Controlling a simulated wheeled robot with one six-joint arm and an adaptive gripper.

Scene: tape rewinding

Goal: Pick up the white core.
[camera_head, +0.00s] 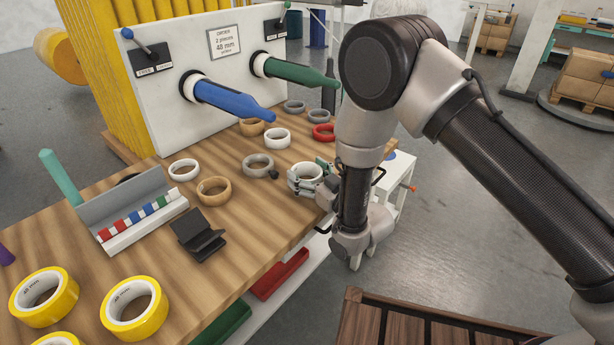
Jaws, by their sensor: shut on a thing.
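A white core (308,169) is at the right edge of the wooden table, between the fingers of my gripper (304,183). My gripper is shut on this core, and its fingers hide part of the core's near side. I cannot tell whether the core still touches the table. Two other white cores lie flat on the table, one at the left (184,176) and one farther back (276,144).
Grey, brown and red cores lie around the table (110,235). Blue (235,102) and green (295,74) spindles project from a white panel. Yellow tape rolls (134,325), a black stand (197,241) and a grey tray (140,190) occupy the near left.

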